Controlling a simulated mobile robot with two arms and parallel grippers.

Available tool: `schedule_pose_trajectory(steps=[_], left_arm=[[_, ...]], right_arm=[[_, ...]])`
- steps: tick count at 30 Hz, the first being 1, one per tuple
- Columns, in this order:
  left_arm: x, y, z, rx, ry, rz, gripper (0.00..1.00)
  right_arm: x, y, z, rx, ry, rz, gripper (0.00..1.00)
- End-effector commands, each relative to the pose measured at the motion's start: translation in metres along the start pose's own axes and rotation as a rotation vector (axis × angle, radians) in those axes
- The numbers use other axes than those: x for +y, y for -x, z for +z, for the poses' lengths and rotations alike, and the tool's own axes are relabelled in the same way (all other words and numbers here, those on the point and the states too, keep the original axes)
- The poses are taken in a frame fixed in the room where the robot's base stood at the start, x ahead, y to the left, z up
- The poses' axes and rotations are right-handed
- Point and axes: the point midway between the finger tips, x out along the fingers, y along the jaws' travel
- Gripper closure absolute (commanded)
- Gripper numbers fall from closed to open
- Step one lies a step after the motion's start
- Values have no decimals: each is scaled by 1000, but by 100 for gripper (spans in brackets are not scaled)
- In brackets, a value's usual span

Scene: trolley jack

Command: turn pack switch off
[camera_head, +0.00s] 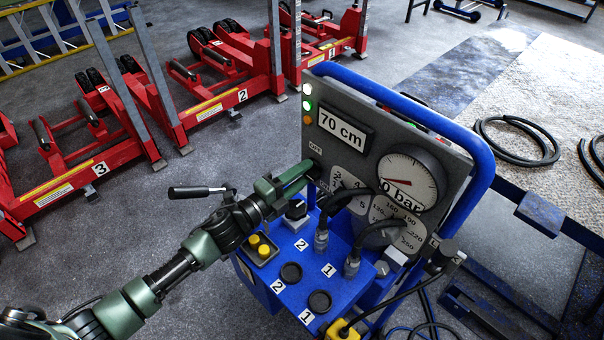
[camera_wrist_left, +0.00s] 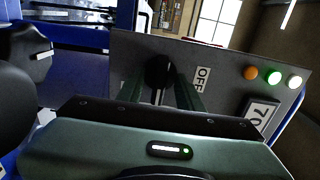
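The pack switch is a black rotary knob (camera_wrist_left: 160,72) on the grey panel of the blue control trolley. An "OFF" label (camera_wrist_left: 202,78) is beside it in the left wrist view and also shows in the head view (camera_head: 315,148). My left gripper (camera_head: 311,172) points at the panel just below that label. Its two green fingers are apart, with their tips at the knob. The knob is mostly hidden by the fingers in the head view. I cannot tell whether the fingers touch it. My right gripper is not in view.
The panel carries indicator lamps (camera_head: 307,104), a "70 cm" display (camera_head: 343,128) and a pressure gauge (camera_head: 407,178). Red lifting jacks (camera_head: 215,95) stand at the back left.

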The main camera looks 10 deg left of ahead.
Motion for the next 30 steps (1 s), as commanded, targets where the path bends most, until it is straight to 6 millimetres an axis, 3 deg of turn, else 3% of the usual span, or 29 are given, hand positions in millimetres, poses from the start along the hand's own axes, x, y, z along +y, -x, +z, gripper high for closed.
schedule_pose_trajectory(steps=[1,5,19,30], left_arm=[[0,0,0,0,0,0,64],[0,0,0,0,0,0,100],[-1,0,0,0,64,1,100],[-2,0,0,-1,349,2,100]], right_arm=[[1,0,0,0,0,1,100],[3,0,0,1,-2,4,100],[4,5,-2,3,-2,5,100],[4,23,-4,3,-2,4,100]])
